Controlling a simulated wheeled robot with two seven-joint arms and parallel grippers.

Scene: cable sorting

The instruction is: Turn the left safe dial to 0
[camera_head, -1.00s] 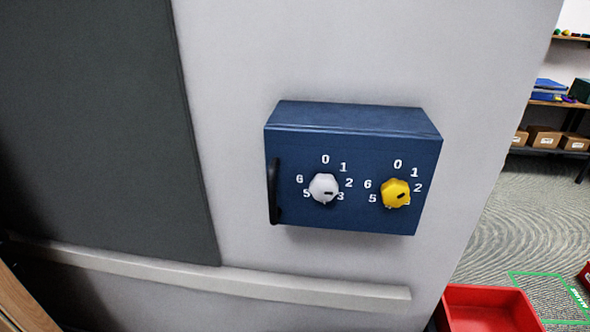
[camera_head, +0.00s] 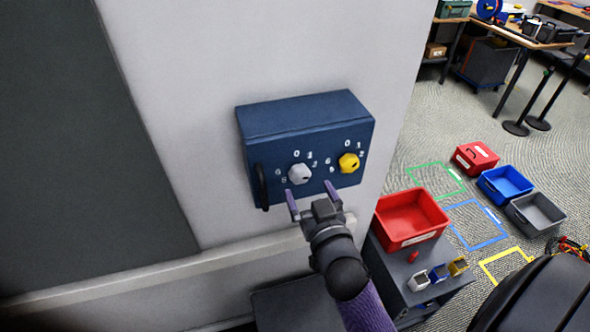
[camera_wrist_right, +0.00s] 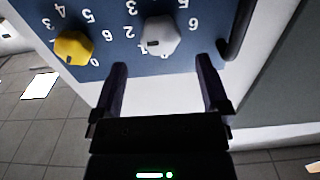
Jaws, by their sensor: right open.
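A blue safe (camera_head: 305,112) is fixed to the light wall. Its left dial (camera_head: 300,174) is a white faceted knob with a dark mark, ringed by white numbers. Its right dial (camera_head: 348,163) is yellow. My right gripper (camera_head: 311,190) is open just below and in front of the white dial, its fingers pointing at the safe. In the right wrist view the white dial (camera_wrist_right: 160,36) is beyond and between the two open fingers (camera_wrist_right: 161,72), apart from them; the yellow dial (camera_wrist_right: 73,48) is off to the left. The white dial's mark is hard to read. My left gripper is not in view.
The safe's black handle (camera_head: 262,187) is left of the white dial. A pale ledge (camera_head: 190,262) runs along the wall below. A red bin (camera_head: 408,219) stands on a grey stand at right. More bins and tables stand on the floor beyond.

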